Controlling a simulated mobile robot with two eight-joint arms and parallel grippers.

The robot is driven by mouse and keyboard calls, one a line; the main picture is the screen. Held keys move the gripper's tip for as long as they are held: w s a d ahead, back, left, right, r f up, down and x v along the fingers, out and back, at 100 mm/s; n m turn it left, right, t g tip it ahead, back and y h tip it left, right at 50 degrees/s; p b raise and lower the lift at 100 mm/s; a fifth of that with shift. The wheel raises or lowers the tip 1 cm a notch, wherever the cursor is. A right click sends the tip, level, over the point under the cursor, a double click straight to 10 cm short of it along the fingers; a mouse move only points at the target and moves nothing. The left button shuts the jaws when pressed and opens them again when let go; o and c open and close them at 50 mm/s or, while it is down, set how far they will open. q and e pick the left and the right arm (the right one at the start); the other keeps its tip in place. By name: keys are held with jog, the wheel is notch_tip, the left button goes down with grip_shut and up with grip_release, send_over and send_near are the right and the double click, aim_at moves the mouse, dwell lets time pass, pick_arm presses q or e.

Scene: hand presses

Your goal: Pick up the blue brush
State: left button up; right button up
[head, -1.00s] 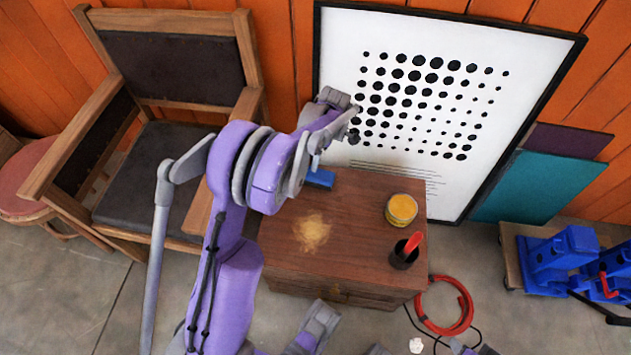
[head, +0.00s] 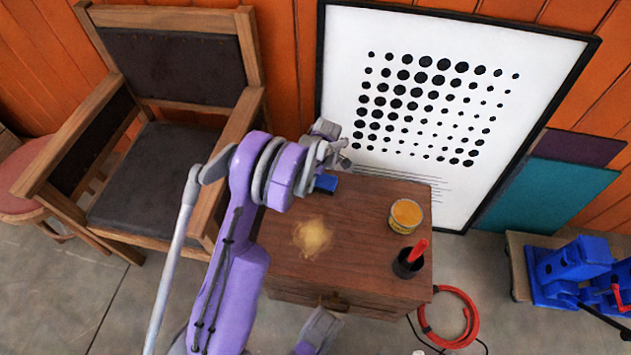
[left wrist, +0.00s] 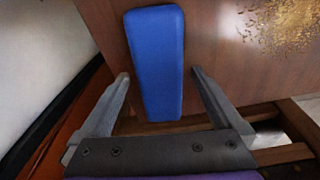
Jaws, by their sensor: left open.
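The blue brush (head: 326,183) lies at the back left of the wooden cabinet top, partly hidden by my left arm in the head view. In the left wrist view the blue brush (left wrist: 157,60) is a long blue block, wider at the far end. My left gripper (head: 342,158) is right by the brush. In the left wrist view my left gripper (left wrist: 160,78) is open, with one finger on each side of the brush's near end and gaps between.
On the cabinet (head: 370,210) are a yellow-topped can (head: 405,215), a dark cup with a red handle (head: 408,262) and a pile of tan dust (head: 312,236). A framed dot poster (head: 440,100) stands behind. A wooden armchair (head: 165,165) is at left.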

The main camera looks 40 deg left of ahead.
pick_arm(q)
jog(key=shift+f, duration=0.1)
grip_shut()
dwell(0.4)
notch_tip(320, 180, up, 10)
jog(key=shift+p, duration=1.25)
